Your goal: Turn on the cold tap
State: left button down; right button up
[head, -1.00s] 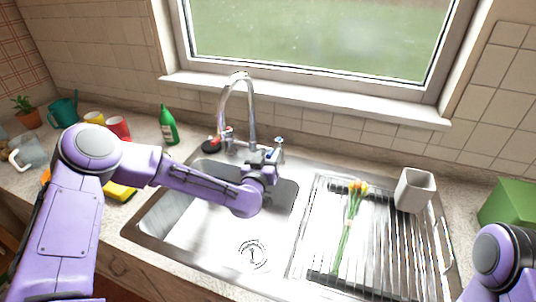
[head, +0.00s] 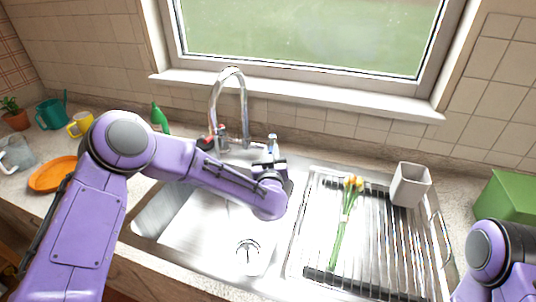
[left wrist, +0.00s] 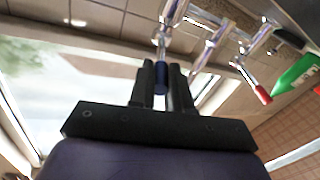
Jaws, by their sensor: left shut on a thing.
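The chrome tap (head: 244,110) with a tall curved spout stands behind the sink. The cold tap handle (head: 272,140) with its blue marking is at the right of the spout. In the left wrist view its blue-tipped lever (left wrist: 160,76) sits between the dark fingers. My left gripper (head: 274,162) is over the back of the sink, and the left wrist view shows it (left wrist: 166,82) shut on that lever. The red-tipped hot lever (left wrist: 262,94) is off to the right there, untouched. My right gripper is out of view. No water stream is visible.
The steel sink basin (head: 205,228) lies below my left arm. Right of it, the ribbed drainboard (head: 385,250) holds orange flowers (head: 346,215) and a grey cup (head: 410,185). A green bottle (head: 159,116) stands left of the tap. A green box (head: 510,197) is far right.

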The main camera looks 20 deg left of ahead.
pick_arm(q)
jog(key=c, duration=1.1)
grip_release()
jog(key=b+v, duration=0.3)
jog(key=v, duration=0.7)
jog(key=shift+s, duration=0.25)
